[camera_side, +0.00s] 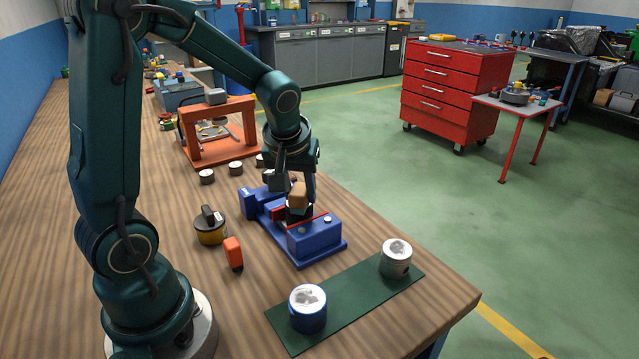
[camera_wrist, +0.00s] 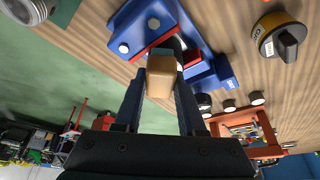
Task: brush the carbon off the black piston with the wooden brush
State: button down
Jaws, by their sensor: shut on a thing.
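The wooden brush (camera_side: 298,195) is a light-brown block between my gripper's fingers, above the middle of the blue vise (camera_side: 318,240). My gripper (camera_side: 296,188) is shut on it, pointing down. In the wrist view the brush (camera_wrist: 161,78) sits between the two dark fingers, with the vise (camera_wrist: 148,22) beyond it. Dark material shows just under the brush between the vise jaws, likely the black piston (camera_side: 296,213); it is mostly hidden. I cannot tell whether the brush touches it.
A green mat (camera_side: 347,300) in front holds a blue piston (camera_side: 308,312) and a silver piston (camera_side: 396,260). Left of the vise stand a yellow-and-black can (camera_side: 209,230) and an orange object (camera_side: 233,254). Small round parts (camera_side: 206,177) and an orange frame (camera_side: 215,130) are behind.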

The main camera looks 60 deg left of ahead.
jog(key=shift+s+d, duration=0.2)
jog(key=shift+d, duration=0.25)
jog(key=shift+w+a, duration=0.2)
jog(key=shift+a, duration=0.6)
jog(key=shift+w+a, duration=0.45)
jog(key=shift+a, duration=0.4)
jog(key=shift+w+a, duration=0.4)
jog(key=shift+a, duration=0.4)
jog(key=shift+s+d, duration=0.4)
jog(key=shift+d, duration=0.4)
jog(key=shift+s+d, duration=0.35)
jog(key=shift+d, duration=0.45)
jog(key=shift+s+d, duration=0.4)
jog(key=shift+d, duration=0.4)
jog(key=shift+r, duration=4.1)
jog(key=shift+w+a, duration=0.1)
jog(key=shift+w, duration=0.05)
